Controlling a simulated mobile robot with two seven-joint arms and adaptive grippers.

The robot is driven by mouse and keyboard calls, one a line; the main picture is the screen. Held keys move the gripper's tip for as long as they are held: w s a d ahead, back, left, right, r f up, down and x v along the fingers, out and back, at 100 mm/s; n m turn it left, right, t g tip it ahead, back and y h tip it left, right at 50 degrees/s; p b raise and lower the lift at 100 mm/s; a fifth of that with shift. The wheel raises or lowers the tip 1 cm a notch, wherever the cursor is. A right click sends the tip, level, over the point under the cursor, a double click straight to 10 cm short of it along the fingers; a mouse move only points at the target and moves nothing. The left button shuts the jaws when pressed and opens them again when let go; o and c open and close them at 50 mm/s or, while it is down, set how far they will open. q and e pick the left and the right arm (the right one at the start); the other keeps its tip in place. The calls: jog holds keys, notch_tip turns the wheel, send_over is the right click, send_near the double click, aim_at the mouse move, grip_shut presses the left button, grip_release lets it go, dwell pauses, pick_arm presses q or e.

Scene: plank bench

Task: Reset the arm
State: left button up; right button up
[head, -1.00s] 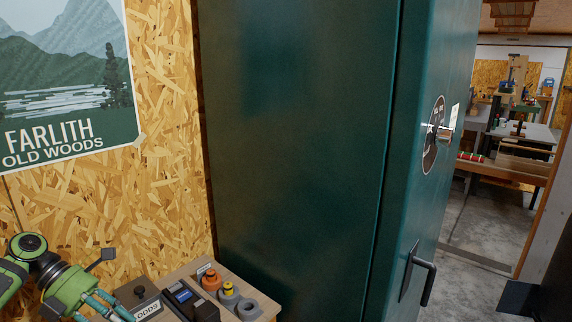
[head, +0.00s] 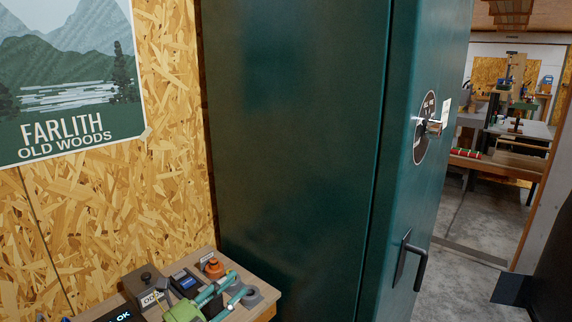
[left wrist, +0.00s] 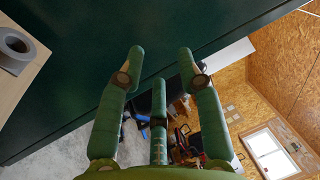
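My left gripper (head: 222,296) is at the bottom of the head view, over or beside the small bench; the exact height is hard to tell. Its green fingers also show in the left wrist view (left wrist: 160,68), spread apart with nothing between them. The green body of the left arm is cut off by the lower picture edge. My right gripper is in neither view.
A plank bench (head: 268,310) holds a grey ring (head: 252,296), an orange-topped item (head: 212,268), a blue-black device (head: 186,283) and a labelled box (head: 146,284). A tall green cabinet (head: 290,130) with a handle (head: 417,268) stands close beside it. Floor shows at right.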

pick_arm(q)
jog(key=s+a+f+n+g+y, duration=0.1)
jog(key=s+a+f+n+y, duration=0.35)
jog(key=f+n+y, duration=0.4)
jog(key=s+a+f+n+y, duration=0.3)
jog(key=s+f+n+y, duration=0.2)
jog(key=n, duration=0.6)
jog(key=s+f+n+g, duration=0.3)
jog(key=s+f+g, duration=0.15)
jog(key=s, duration=0.65)
jog(key=s+f+n+g, duration=0.2)
jog(key=s+f+g, duration=0.3)
jog(key=s, duration=0.7)
notch_tip(320, 180, down, 26)
jog(key=s+r+g+b, duration=0.1)
jog(key=g+b, duration=0.1)
jog(key=b, duration=0.2)
jog(key=s+a+f+g+b, duration=0.1)
jog(key=s+a+f+b, duration=0.2)
jog(key=s+f, duration=1.3)
notch_tip(320, 180, down, 4)
jog(key=shift+s+r+b, duration=0.15)
jog(key=shift+s+b, duration=0.1)
jog(key=shift+b, duration=0.4)
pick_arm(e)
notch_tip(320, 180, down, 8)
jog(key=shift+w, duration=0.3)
